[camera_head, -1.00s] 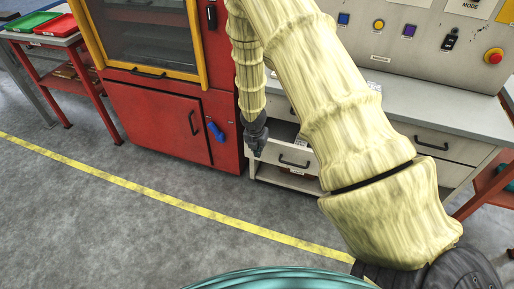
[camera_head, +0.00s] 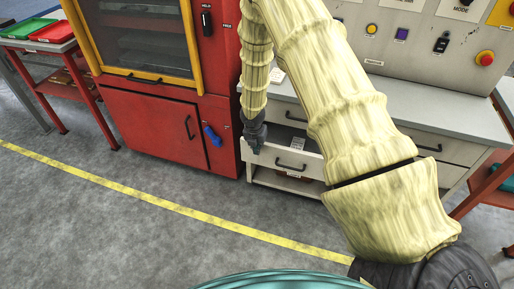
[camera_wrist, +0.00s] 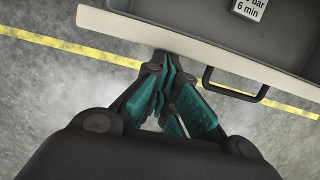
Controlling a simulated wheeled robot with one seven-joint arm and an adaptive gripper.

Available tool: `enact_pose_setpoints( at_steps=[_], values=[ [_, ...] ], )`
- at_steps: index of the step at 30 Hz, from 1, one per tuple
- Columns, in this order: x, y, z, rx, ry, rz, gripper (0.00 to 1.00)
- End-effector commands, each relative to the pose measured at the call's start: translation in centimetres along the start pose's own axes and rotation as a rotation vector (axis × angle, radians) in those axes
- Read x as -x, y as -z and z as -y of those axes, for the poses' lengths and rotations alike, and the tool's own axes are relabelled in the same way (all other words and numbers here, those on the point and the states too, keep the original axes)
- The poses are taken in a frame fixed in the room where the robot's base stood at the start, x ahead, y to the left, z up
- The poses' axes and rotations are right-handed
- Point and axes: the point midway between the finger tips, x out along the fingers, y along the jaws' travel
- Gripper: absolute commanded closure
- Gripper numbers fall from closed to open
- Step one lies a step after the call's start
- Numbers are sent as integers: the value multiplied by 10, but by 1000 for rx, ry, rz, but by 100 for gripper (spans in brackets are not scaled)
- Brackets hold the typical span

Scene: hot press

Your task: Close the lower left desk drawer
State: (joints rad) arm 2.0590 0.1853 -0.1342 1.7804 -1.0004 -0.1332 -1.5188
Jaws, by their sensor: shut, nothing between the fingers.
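The lower left desk drawer (camera_head: 313,166) is pulled out of the desk, its cream front with a dark bar handle. In the wrist view, the drawer front (camera_wrist: 215,54) runs across the top with its black handle (camera_wrist: 235,86) to the right of the fingers. A card with printed text (camera_wrist: 251,8) lies inside the grey drawer. My gripper (camera_head: 254,148) hangs at the left end of the drawer front. In the wrist view, my gripper (camera_wrist: 164,62) is shut and empty, its tips at the outer face of the drawer front. I cannot tell whether they touch it.
The red press cabinet (camera_head: 150,125) stands just left of the desk. The desk top (camera_head: 430,108) and control panel (camera_head: 420,50) are above and behind the drawers. A red rack (camera_head: 485,190) stands at the right. The grey floor (camera_head: 110,230) with a yellow line is clear in front.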

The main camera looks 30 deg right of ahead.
Motion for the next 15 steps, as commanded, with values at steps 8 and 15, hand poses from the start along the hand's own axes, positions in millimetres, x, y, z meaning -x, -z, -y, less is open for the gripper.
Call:
enact_pose_setpoints(
  at_steps=[8, 15],
  values=[
    [-4, -35, 0, -6, -2, -1, 100],
    [-14, -65, 0, -6, -2, 0, 100]
  ],
)
